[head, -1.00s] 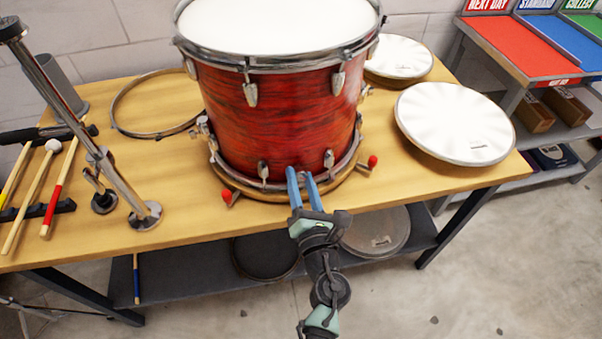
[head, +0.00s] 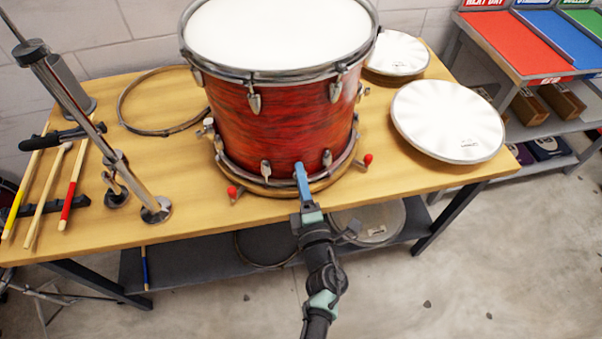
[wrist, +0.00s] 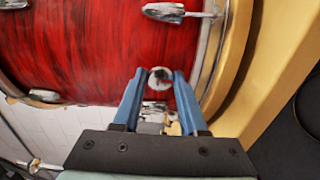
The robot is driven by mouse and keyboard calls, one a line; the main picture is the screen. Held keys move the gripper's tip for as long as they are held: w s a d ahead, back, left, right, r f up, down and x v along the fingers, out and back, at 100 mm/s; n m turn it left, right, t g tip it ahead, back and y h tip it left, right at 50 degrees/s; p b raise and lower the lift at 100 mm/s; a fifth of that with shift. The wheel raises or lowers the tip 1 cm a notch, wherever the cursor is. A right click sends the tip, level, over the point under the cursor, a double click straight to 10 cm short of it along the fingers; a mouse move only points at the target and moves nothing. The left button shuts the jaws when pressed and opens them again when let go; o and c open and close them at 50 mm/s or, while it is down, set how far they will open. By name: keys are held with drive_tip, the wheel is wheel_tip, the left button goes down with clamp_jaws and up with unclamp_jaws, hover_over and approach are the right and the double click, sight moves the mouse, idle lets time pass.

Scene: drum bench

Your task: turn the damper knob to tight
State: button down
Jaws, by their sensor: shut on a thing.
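The red drum (head: 265,125) stands upright on the wooden bench, and its side fills the upper left of the wrist view (wrist: 90,50). The damper knob (wrist: 161,78) is a small round silver piece with a dark mark, low on the drum's side. My gripper (wrist: 159,76) has its blue fingers closed on both sides of this knob. In the head view my gripper (head: 301,167) points at the drum's front lower edge, its fingers lined up almost one behind the other. They hide the knob there. Any tight marking is too small to read.
Silver lugs (wrist: 178,13) and the drum's lower hoop are close to my fingers. Red-tipped feet (head: 235,192) stick out at both sides of the base. A chrome stand (head: 115,160) and sticks are at left; a white drumhead (head: 447,120) lies at right.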

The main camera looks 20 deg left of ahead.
drive_tip(key=shift+m+p, duration=1.85)
drive_tip(key=shift+m, duration=2.95)
drive_tip(key=shift+c, duration=2.3)
unclamp_jaws()
drive_tip(key=shift+s, duration=0.1)
drive_tip(key=p+v, duration=0.1)
drive_tip(key=v, duration=1.1)
drive_tip(key=shift+s+d, duration=0.25)
drive_tip(key=shift+s, duration=0.05)
